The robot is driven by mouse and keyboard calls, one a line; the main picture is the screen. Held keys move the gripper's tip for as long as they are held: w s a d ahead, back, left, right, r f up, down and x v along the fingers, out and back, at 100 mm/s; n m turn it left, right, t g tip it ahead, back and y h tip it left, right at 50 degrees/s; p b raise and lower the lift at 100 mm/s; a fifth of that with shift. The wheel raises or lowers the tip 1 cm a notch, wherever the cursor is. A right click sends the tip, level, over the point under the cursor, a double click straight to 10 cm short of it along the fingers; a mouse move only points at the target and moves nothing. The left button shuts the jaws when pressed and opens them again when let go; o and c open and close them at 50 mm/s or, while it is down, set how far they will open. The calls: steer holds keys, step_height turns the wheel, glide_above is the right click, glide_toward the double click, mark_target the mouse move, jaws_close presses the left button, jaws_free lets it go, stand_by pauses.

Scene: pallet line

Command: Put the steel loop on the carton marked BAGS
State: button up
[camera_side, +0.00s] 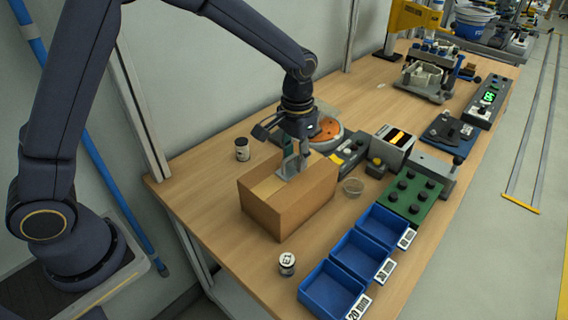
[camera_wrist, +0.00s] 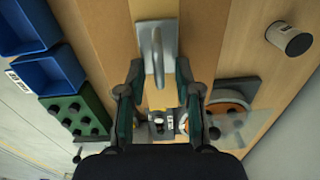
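The brown carton (camera_side: 300,205) stands on the bench under my gripper, and its top fills the middle of the wrist view (camera_wrist: 200,40). No BAGS marking is readable on the faces I see. The steel loop (camera_wrist: 157,50) is a grey bent bar on a flat plate; in the wrist view it lies over the carton's pale centre strip. In the side view it shows as a grey piece (camera_side: 289,165) at the carton's top, partly hidden by my fingers. My gripper (camera_wrist: 159,80) is open, with a finger on each side of the loop's lower end and gaps visible.
Blue bins (camera_side: 332,288) and a green knobbed board (camera_side: 411,194) are right of the carton. A dark can (camera_side: 242,149) stands behind left, another (camera_side: 287,263) in front. Bare bench lies left of the carton.

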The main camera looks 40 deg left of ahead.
mark_target(295, 154)
step_height(295, 154, up, 12)
steer(key=s+a+r+t, duration=0.2)
steer(key=s+a+r, duration=0.1)
steer(key=s, duration=0.3)
steer(key=s+a+r+t, duration=0.1)
steer(key=s+a+r, duration=0.3)
steer(key=s, duration=0.2)
steer(key=s+a+f+t, duration=0.2)
steer(key=s+a+f, duration=0.1)
steer(key=s, duration=0.7)
steer(key=shift+s+n+t, duration=0.3)
steer(key=shift+s+n, duration=0.05)
steer(key=shift+n, duration=0.05)
